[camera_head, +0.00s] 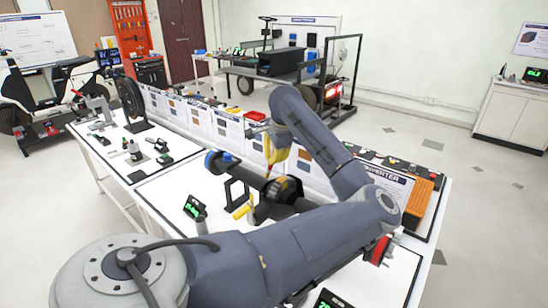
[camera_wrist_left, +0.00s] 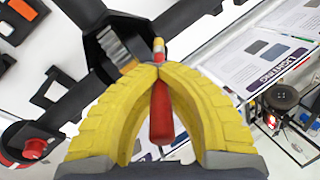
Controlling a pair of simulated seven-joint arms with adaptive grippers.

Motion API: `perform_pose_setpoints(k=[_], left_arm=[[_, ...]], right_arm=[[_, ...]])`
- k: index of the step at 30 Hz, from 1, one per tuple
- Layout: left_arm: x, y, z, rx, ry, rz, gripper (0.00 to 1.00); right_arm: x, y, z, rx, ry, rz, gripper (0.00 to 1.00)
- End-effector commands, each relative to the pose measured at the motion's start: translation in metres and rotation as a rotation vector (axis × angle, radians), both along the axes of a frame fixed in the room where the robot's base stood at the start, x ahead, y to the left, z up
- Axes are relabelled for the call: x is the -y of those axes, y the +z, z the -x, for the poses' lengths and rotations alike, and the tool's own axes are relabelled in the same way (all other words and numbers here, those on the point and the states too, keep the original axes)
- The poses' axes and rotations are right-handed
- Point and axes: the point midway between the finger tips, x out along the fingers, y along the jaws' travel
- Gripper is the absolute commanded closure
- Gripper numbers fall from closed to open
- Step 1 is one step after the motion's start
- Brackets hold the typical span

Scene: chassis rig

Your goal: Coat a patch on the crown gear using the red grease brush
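The crown gear (camera_head: 286,189) is a dark ring with a toothed, brass-coloured part, sitting on the black axle assembly in the head view. It also shows in the left wrist view (camera_wrist_left: 121,48), just beyond my fingertips. My left gripper (camera_head: 269,174) has yellow fingers pointing down over the gear. In the wrist view the fingers (camera_wrist_left: 158,70) are closed around the red grease brush (camera_wrist_left: 161,112). Its red handle shows between them and its pale tip sticks out beside the gear. I cannot tell whether the tip touches the gear. My right gripper is out of view.
The black axle (camera_head: 238,172) lies across stands on the white table. A small display (camera_head: 194,207) stands left of it. Printed panels (camera_head: 228,125) line the table's back edge. An orange block (camera_head: 418,203) lies at the right. A second table with parts extends at the left.

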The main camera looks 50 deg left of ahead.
Motion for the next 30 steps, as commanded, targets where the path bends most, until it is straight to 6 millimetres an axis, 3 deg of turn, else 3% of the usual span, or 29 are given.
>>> perform_pose_setpoints(k=[18,30], left_arm=[[0.0,0.05,0.0,0.002,0.0,0.0,1.0],[0.0,0.055,0.001,0.001,0.001,-0.001,1.0]], right_arm=[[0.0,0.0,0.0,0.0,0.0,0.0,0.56],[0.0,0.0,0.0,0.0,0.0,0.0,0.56]])
